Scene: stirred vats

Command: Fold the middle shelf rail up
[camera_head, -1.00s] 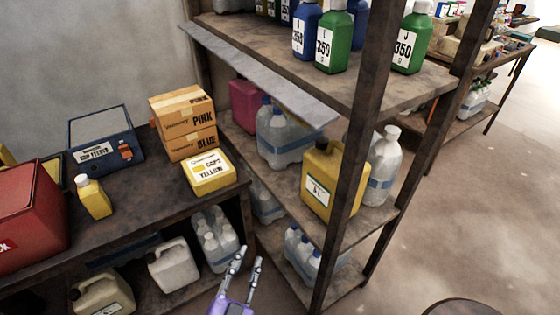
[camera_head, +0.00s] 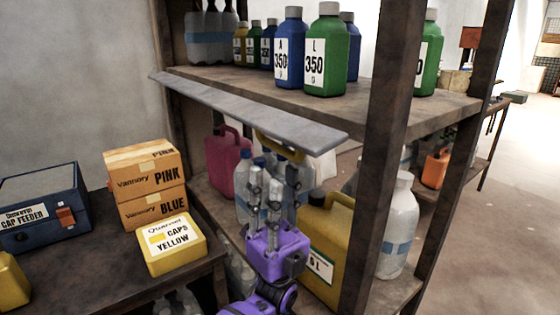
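The middle shelf rail (camera_head: 245,108) is a long flat grey bar. It runs along the front of the shelf (camera_head: 400,98) that holds the blue and green bottles, with its broad face showing and its front edge standing out from the shelf. My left gripper (camera_head: 265,176), purple with grey fingers, points up below the rail's right half. Its two fingers stand apart with nothing seen between them. The fingertips appear below the rail's lower edge, with no contact visible. My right gripper is not in view.
Behind my fingers, clear bottles (camera_head: 243,190), a pink jug (camera_head: 228,155) and a yellow canister (camera_head: 325,240) stand on the lower shelf. A yellow curved piece (camera_head: 280,150) shows under the rail. A dark post (camera_head: 385,150) stands right. Boxes (camera_head: 150,210) sit on the left bench.

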